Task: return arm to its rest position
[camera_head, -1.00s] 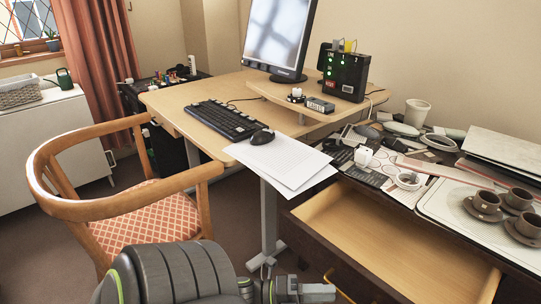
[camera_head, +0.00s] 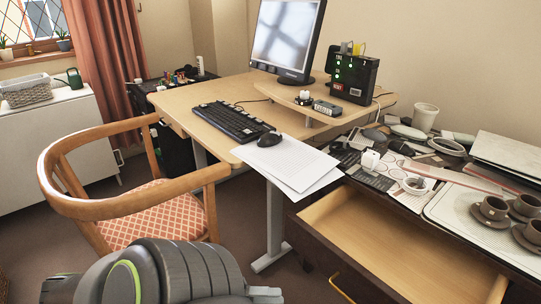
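My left arm, dark grey with a lime-green stripe, crosses the bottom left of the head view in front of the chair. A light grey part of my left gripper (camera_head: 265,292) shows at the bottom edge, low over the floor between the chair and the open drawer. Most of this gripper is cut off, so its fingers cannot be made out. I see nothing held in the part that shows. My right gripper is out of view.
A wooden armchair (camera_head: 136,208) stands close beyond my arm. An open, empty-looking drawer (camera_head: 390,246) juts out under the cluttered side table at right. The desk (camera_head: 188,99) holds a keyboard, a mouse, a monitor and papers. Carpet shows between chair and drawer.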

